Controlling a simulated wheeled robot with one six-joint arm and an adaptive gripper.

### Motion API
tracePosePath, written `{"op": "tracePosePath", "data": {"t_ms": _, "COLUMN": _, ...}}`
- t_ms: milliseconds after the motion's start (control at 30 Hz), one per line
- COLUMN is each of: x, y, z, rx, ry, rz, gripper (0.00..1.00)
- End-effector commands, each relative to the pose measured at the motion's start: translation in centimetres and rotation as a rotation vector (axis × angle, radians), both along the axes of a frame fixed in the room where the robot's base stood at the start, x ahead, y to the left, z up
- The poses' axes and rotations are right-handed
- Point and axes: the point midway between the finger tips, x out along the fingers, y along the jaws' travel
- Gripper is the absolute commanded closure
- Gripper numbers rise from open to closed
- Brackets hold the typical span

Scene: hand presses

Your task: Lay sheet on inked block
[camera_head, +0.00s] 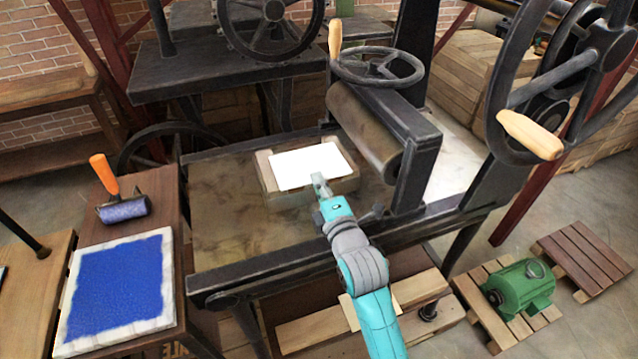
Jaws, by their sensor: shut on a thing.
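A white sheet (311,164) lies over the middle of a low block with a wooden border (265,172) on the press bed. My gripper (319,180) is at the sheet's front edge, shut on it. The sheet looks nearly flat and covers most of the block's top. I cannot tell whether it touches the block everywhere, and any ink on the block is hidden under it.
The press roller (367,130) stands just right of the block. The bed (225,220) is bare to the left and front. An ink slab (115,285) and a roller with an orange handle (122,208) are on the left table. A handwheel (376,68) is above.

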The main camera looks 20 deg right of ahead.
Motion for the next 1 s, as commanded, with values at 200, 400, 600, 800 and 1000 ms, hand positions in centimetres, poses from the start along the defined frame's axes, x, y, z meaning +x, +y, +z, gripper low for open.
{"op": "tracePosePath", "data": {"t_ms": 200, "x": 0.03, "y": 0.0, "z": -1.82, "rx": 0.0, "ry": 0.039, "rz": 0.0, "gripper": 1.0}}
{"op": "tracePosePath", "data": {"t_ms": 400, "x": 0.03, "y": 0.0, "z": -1.82, "rx": 0.0, "ry": 0.039, "rz": 0.0, "gripper": 1.0}}
{"op": "tracePosePath", "data": {"t_ms": 600, "x": 0.02, "y": 0.0, "z": -1.91, "rx": 0.0, "ry": 0.04, "rz": 0.0, "gripper": 1.0}}
{"op": "tracePosePath", "data": {"t_ms": 800, "x": 0.02, "y": 0.0, "z": -1.93, "rx": 0.0, "ry": 0.039, "rz": 0.0, "gripper": 1.0}}
{"op": "tracePosePath", "data": {"t_ms": 1000, "x": 0.02, "y": 0.0, "z": -1.93, "rx": 0.0, "ry": 0.039, "rz": 0.0, "gripper": 0.59}}
